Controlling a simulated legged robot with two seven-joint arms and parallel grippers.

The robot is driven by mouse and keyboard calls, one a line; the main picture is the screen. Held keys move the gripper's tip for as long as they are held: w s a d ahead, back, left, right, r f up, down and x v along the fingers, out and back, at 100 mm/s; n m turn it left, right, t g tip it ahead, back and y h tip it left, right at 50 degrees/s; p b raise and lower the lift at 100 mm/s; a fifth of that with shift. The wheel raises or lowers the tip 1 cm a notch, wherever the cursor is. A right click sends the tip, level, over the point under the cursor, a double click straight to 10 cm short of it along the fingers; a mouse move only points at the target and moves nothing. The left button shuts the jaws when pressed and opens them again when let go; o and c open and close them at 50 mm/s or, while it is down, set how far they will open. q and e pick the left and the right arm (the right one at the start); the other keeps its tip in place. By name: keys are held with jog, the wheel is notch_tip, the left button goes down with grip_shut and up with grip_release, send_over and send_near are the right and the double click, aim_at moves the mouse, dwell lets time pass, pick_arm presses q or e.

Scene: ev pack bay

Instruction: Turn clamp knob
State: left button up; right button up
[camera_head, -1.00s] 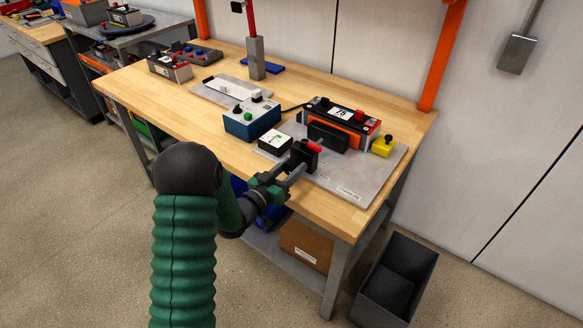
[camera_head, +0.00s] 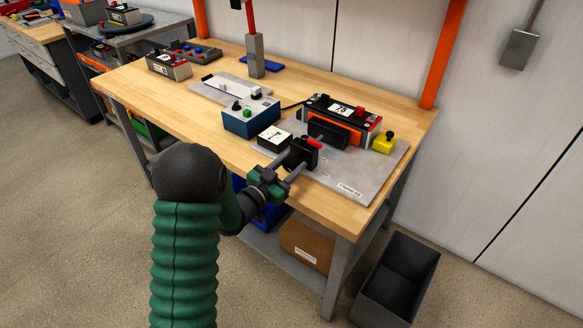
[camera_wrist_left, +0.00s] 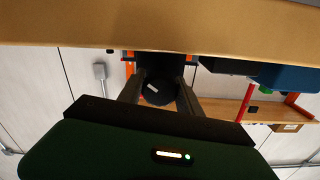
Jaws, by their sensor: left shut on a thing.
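The clamp (camera_head: 303,153) is a black block with a red part on top, at the front of the grey plate on the workbench. It faces the orange and black battery module (camera_head: 340,121). My left gripper (camera_head: 286,163) reaches it from the front with its two fingers pointing at the clamp. In the left wrist view the dark round knob (camera_wrist_left: 158,92), with a small white mark, sits between the two fingers, which are shut on it. In the head view the knob is hard to make out against the fingers and the black block. My right gripper is not in view.
A small black box with a white top (camera_head: 273,138) and a blue control box (camera_head: 250,117) stand left of the clamp. A yellow block with a black knob (camera_head: 384,143) is to the right.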

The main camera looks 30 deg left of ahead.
pick_arm(q)
jog(key=shift+m+b, duration=0.4)
jog(key=shift+m, duration=0.4)
jog(key=o, duration=1.4)
jog(key=shift+c, duration=0.2)
jog(key=shift+s, duration=0.15)
jog(key=s+a+p, duration=0.1)
jog(key=s+p, duration=0.1)
jog(key=s, duration=1.4)
jog(key=shift+s+a+p, duration=0.25)
jog(key=shift+p, duration=0.1)
